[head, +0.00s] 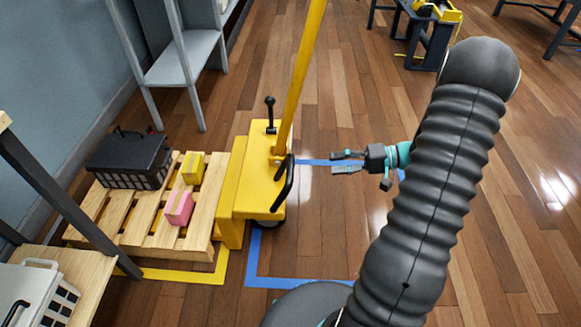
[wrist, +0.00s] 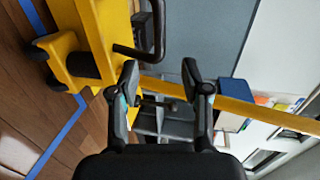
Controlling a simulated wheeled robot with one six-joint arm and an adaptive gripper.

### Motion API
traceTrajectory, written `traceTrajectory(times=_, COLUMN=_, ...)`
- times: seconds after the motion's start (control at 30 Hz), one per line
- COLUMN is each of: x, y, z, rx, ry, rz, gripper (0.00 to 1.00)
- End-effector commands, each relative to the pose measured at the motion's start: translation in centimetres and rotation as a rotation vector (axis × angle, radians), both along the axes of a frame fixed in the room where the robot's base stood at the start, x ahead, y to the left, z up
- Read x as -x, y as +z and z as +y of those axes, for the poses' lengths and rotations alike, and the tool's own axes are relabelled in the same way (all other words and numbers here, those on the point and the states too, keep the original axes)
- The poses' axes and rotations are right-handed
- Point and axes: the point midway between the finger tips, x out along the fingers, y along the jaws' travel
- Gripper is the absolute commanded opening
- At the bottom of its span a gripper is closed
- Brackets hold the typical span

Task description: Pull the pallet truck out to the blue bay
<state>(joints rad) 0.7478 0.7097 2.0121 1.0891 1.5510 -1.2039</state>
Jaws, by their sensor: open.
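The yellow pallet truck (head: 236,190) stands left of centre in the head view, by a wooden pallet (head: 131,231). A black bar handle (head: 285,183) sits on its right side, and a tall yellow pole rises from it. Blue tape (head: 252,262) outlines the blue bay to the right of the truck. My gripper (head: 347,162) is open and empty, to the right of the bar and apart from it, pointing toward the truck. In the wrist view the bar handle (wrist: 137,53) shows beyond the left fingertip, with the truck body (wrist: 66,62) at upper left.
The pallet carries a black crate (head: 127,160), a yellow box (head: 193,168) and a pink box (head: 179,208). Yellow tape (head: 180,275) marks the floor around it. A grey shelf (head: 185,58) stands behind, a wooden bench (head: 75,270) at lower left.

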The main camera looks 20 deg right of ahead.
Motion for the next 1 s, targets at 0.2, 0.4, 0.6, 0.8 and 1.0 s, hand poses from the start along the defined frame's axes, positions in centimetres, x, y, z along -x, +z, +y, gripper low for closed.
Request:
traceTrajectory(times=0.2, x=-0.5, y=-0.5, z=1.3, rx=-0.009, ry=-0.006, rz=-0.003, gripper=0.47)
traceTrajectory(times=0.4, x=-1.6, y=-1.1, z=4.7, rx=-0.008, ry=-0.004, rz=-0.001, gripper=0.47)
traceTrajectory(times=0.6, x=-2.7, y=-1.9, z=8.2, rx=-0.007, ry=-0.003, rz=-0.001, gripper=0.47)
traceTrajectory(times=0.8, x=-3.6, y=-2.5, z=11.0, rx=-0.007, ry=-0.003, rz=-0.002, gripper=0.47)
traceTrajectory(times=1.0, x=-4.1, y=-2.9, z=12.4, rx=-0.007, ry=-0.005, rz=-0.002, gripper=0.47)
